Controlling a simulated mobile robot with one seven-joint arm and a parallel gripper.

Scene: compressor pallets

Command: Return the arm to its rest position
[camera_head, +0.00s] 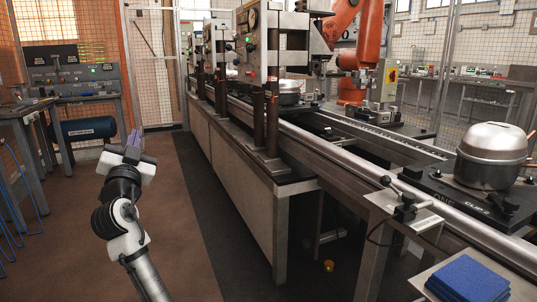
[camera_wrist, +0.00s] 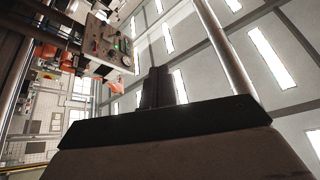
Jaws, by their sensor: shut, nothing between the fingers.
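My gripper (camera_head: 133,143) is at the left of the head view, raised over the brown floor and left of the conveyor line. My white and black arm reaches up to it from the bottom of the picture. The purple-grey fingers are together and hold nothing. In the wrist view the dark closed fingers (camera_wrist: 157,88) stand up in the middle, with the ceiling lights behind them. My gripper touches nothing in either view.
A conveyor line (camera_head: 350,168) runs along the right, with a silver compressor (camera_head: 492,155) on a dark pallet. A blue pad (camera_head: 468,279) lies at bottom right. A workbench (camera_head: 75,97) stands at left. An orange robot arm (camera_head: 368,45) is at the back. The floor aisle is clear.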

